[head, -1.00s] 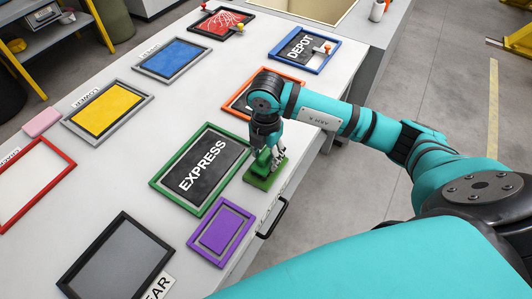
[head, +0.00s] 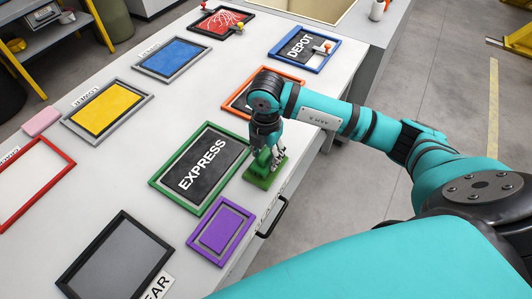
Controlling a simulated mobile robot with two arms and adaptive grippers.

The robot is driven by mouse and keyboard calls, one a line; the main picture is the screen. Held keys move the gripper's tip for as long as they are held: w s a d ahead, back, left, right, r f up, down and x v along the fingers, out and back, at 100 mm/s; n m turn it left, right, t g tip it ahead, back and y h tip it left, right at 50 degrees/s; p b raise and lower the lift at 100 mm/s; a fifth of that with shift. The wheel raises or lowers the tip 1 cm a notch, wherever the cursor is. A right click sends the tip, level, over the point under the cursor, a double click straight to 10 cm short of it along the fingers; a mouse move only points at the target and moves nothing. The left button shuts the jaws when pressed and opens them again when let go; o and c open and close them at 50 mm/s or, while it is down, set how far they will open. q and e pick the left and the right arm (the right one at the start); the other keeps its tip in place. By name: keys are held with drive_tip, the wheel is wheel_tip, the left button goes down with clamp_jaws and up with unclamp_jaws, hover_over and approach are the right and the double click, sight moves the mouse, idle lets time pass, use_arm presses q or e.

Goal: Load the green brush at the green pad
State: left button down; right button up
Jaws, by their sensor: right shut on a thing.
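My right gripper (head: 268,157) points down at the table's right edge, shut on the green brush (head: 263,164). The brush is upright and stands at a green pad (head: 261,182) just right of the green-framed EXPRESS panel. Its lower end meets the pad; whether it presses on it I cannot tell. The gripper's fingers partly hide the brush. My left gripper is not in view.
The EXPRESS panel (head: 209,166) lies left of the gripper, a purple frame (head: 221,231) nearer. An orange frame (head: 237,103) is partly behind my arm. The DEPOT panel (head: 298,46), yellow panel (head: 106,109) and blue panel (head: 172,56) lie farther off. A black handle (head: 273,219) juts from the table's edge.

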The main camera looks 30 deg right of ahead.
sight(266, 153)
idle(0.3)
drive_tip(key=shift+r+p, duration=2.65)
drive_tip(key=shift+r, duration=0.9)
